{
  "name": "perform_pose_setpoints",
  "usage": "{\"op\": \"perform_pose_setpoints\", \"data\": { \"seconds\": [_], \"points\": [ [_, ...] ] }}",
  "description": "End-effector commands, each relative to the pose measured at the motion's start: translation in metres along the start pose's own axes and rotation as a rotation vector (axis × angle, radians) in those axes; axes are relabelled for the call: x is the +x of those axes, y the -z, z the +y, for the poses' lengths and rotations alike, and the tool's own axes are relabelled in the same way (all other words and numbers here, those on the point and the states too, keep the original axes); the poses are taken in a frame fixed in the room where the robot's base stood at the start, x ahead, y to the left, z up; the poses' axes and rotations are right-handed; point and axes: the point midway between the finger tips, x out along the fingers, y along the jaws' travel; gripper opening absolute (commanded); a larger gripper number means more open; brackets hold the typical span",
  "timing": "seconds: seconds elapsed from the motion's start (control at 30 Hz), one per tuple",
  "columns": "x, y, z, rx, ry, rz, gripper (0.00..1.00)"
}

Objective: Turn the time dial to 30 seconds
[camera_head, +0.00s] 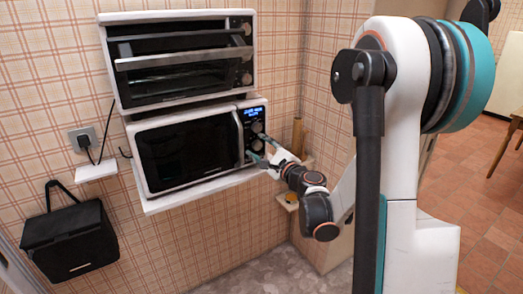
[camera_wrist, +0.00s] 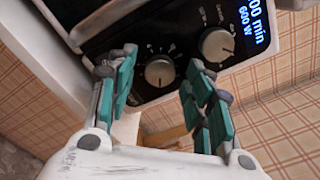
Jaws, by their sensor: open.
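The microwave (camera_head: 190,153) is white with a dark door and sits on a wall shelf. Its black control panel holds a lit display (camera_wrist: 254,30) reading "00 min" and "600 W", partly cut off. Two round silver dials show in the wrist view: one dial (camera_wrist: 216,43) beside the display and another dial (camera_wrist: 159,72) farther from it. Their markings are too small to tell which is the time dial. My gripper (camera_wrist: 161,60) is open, its teal-padded fingers on either side of the dial farther from the display. I cannot tell whether they touch it.
A toaster oven (camera_head: 180,65) stands above the microwave. A vertical door handle (camera_head: 239,135) is left of the panel. A black box (camera_head: 70,238) hangs on the wall at lower left.

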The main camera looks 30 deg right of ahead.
Motion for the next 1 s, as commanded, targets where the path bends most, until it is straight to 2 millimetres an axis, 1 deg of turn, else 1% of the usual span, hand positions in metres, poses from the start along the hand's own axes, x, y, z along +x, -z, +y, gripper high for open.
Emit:
{"op": "perform_pose_setpoints", "data": {
  "seconds": [0.03,0.07,0.1,0.17,0.2,0.23,0.27,0.47,0.67,0.87,1.0],
  "points": [
    [-0.0001,-0.0001,0.0,0.0,0.0,0.0,0.47],
    [-0.0002,0.0,0.0,0.0,0.0,0.0,0.45],
    [-0.0002,0.0,0.0,0.0,0.0,0.0,0.36],
    [-0.0002,-0.0001,0.0,0.0,0.0,0.0,0.22],
    [-0.0003,0.0,0.0,0.0,0.0,0.0,0.13],
    [-0.0003,-0.0001,0.0,0.0,0.0,0.0,0.06],
    [-0.0003,-0.0001,0.0,0.0,0.0,0.0,0.02],
    [-0.0004,0.0,0.0002,-0.004,0.0,0.0,0.02],
    [-0.0004,0.0002,0.0004,-0.047,-0.001,0.0,0.02],
    [-0.0004,0.0004,0.0007,-0.161,-0.001,0.0,0.02],
    [-0.0006,0.0004,0.0009,-0.28,-0.001,0.0,0.02]
  ]
}}
